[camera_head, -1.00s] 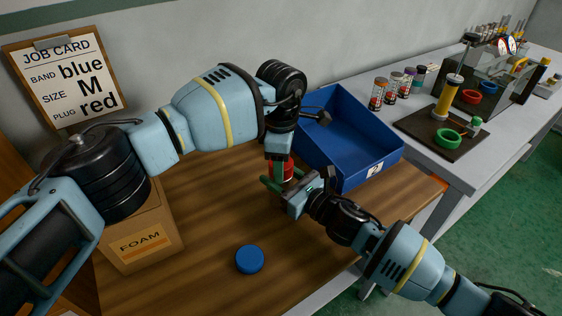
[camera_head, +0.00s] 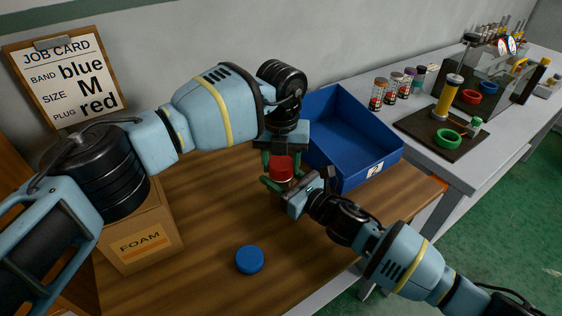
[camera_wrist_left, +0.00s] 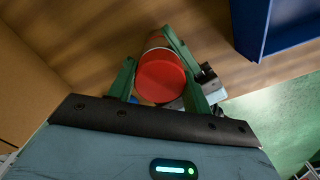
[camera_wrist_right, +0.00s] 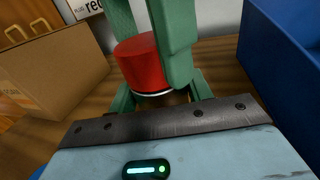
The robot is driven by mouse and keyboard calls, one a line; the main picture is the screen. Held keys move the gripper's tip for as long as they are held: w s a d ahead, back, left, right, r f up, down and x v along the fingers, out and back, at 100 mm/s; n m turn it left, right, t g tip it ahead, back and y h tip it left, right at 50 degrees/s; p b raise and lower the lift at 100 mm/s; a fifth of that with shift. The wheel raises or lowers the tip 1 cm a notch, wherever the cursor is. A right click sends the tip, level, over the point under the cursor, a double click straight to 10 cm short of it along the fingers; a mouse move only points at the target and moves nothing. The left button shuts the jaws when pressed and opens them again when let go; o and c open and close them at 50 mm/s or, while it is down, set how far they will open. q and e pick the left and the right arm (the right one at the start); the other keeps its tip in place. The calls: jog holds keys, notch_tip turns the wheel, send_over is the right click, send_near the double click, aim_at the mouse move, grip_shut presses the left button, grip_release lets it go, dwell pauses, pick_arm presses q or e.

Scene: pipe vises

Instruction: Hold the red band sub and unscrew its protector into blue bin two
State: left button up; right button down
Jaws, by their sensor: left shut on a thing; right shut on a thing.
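The red protector (camera_head: 281,168) sits upright on top of the sub; it shows large in the left wrist view (camera_wrist_left: 160,78) and right wrist view (camera_wrist_right: 140,62). A silvery rim (camera_wrist_right: 152,94) of the sub shows just below it; the rest of the sub, including any band, is mostly hidden. My left gripper (camera_head: 281,160) points down from above, its green fingers shut on the protector's sides. My right gripper (camera_head: 280,187) reaches in from the front right, shut around the sub below the protector. Blue bin two (camera_head: 345,165), marked 2, stands open just behind, right of the grippers.
A loose blue cap (camera_head: 250,260) lies on the wooden table in front. A cardboard foam box (camera_head: 140,235) stands at left below the job card (camera_head: 65,75). A grey bench (camera_head: 440,170) with jars and a stand is at right.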

pick_arm(q)
jog(key=n, duration=0.5)
pick_arm(e)
jog(key=shift+f, duration=0.1)
pick_arm(q)
jog(key=n, duration=0.7)
jog(key=shift+n, duration=0.3)
jog(key=n, duration=0.4)
jog(key=shift+r, duration=0.3)
jog(key=shift+r, duration=0.8)
